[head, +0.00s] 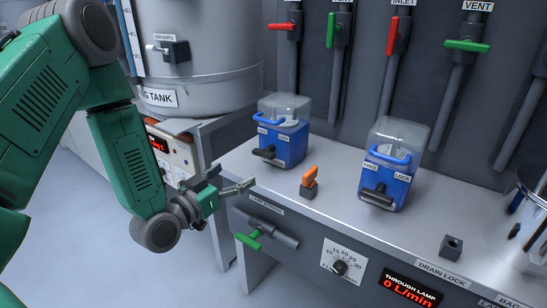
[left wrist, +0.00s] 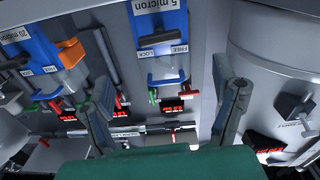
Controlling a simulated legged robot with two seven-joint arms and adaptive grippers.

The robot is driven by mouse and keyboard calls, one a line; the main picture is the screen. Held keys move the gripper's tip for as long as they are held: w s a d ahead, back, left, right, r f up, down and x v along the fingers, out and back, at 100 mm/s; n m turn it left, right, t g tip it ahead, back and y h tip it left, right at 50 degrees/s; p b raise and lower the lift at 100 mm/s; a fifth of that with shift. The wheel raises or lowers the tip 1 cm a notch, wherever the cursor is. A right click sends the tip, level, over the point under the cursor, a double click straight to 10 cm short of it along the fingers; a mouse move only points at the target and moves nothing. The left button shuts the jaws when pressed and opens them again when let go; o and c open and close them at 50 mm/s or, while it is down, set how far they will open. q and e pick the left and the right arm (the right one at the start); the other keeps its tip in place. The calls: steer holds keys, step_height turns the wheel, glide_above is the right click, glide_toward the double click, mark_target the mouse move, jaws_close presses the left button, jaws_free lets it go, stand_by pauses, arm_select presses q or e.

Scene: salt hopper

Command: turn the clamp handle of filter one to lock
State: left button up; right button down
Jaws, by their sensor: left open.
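Two blue filter housings with clear covers stand on the bench in the head view, a left one (head: 283,143) and a right one (head: 388,182). Each has a blue curved handle above FREE and LOCK labels, and a black bar on its front. I cannot tell which is filter one. My left gripper (head: 231,181) is open and empty, left of and below the left housing, near the bench's front edge. In the left wrist view, its spread fingers (left wrist: 170,95) flank a housing labelled 5 micron (left wrist: 155,22), which lies beyond them, apart. My right gripper is not in view.
A green-handled valve (head: 250,240) sticks out below the bench edge. A dark block (head: 451,247) stands at the right. A large grey tank (head: 200,60) is behind the left arm. Pipes with red and green levers line the back.

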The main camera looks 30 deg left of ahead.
mark_target(261, 155)
arm_select(q)
steer(key=w, duration=0.4)
steer(key=w+b, duration=0.1)
steer(key=w, duration=0.3)
steer(key=w+d+b, duration=0.1)
steer(key=w, duration=0.3)
steer(key=c, duration=1.2)
